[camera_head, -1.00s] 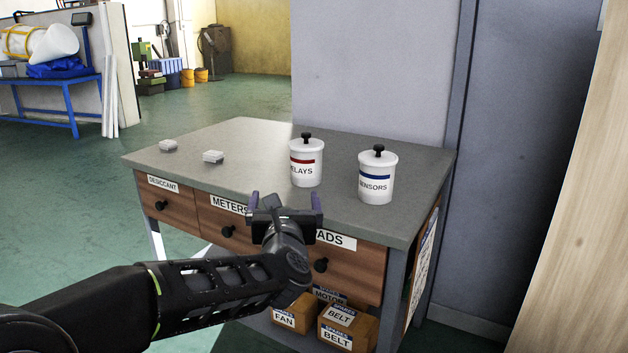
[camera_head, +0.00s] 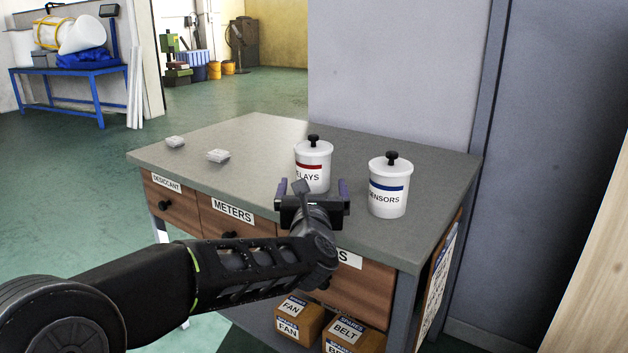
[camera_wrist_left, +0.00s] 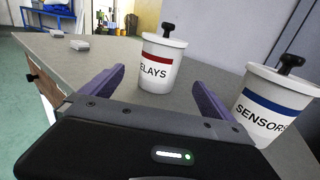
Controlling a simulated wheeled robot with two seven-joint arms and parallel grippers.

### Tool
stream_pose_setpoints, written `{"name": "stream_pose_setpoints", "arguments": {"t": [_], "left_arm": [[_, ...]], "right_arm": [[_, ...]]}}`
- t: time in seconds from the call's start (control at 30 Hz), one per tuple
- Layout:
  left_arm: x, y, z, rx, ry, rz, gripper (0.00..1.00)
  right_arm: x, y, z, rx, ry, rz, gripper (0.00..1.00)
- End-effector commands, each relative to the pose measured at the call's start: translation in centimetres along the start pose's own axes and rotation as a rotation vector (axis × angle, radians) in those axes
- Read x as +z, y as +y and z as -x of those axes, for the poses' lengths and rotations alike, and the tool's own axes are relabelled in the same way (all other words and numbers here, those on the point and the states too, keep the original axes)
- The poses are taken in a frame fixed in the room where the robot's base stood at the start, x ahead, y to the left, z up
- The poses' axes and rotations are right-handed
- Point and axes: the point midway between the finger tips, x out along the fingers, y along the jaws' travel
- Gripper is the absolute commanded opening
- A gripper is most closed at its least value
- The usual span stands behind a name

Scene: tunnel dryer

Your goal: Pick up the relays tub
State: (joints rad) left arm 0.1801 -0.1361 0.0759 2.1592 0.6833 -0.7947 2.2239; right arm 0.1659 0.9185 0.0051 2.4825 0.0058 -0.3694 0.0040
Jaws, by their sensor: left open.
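The relays tub (camera_head: 314,168) is white with a red band and a black knob on its lid. It stands upright on the grey table top (camera_head: 250,145). In the left wrist view the relays tub (camera_wrist_left: 162,60) stands beyond the fingers, apart from them, roughly in line with the gap. My left gripper (camera_head: 313,188) is open and empty at the table's front edge, just in front of the tub, and hides part of its lower side. In the left wrist view the fingers (camera_wrist_left: 152,88) spread wide. My right gripper is not in view.
A similar sensors tub (camera_head: 388,188) with a blue band stands close to the right of the relays tub. Two small pale blocks, one nearer (camera_head: 218,156) and one farther (camera_head: 175,142), lie at the table's left. A grey wall (camera_head: 390,70) rises behind the table.

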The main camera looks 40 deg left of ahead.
Motion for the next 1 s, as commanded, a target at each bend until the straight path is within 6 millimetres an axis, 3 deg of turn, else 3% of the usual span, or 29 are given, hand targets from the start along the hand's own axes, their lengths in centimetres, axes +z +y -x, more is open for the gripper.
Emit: {"name": "stream_pose_setpoints", "arguments": {"t": [0.3,0.73,1.0], "left_arm": [[-0.1,0.0,-4.9,0.001,0.001,0.0,0.99],[-0.1,0.1,-5.6,0.001,0.0,-0.001,0.99],[-0.2,0.0,-9.2,0.002,0.001,-0.001,0.99]], "right_arm": [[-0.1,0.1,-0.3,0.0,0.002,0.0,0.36],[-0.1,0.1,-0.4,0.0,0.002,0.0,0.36],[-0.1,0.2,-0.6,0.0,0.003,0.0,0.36]]}}
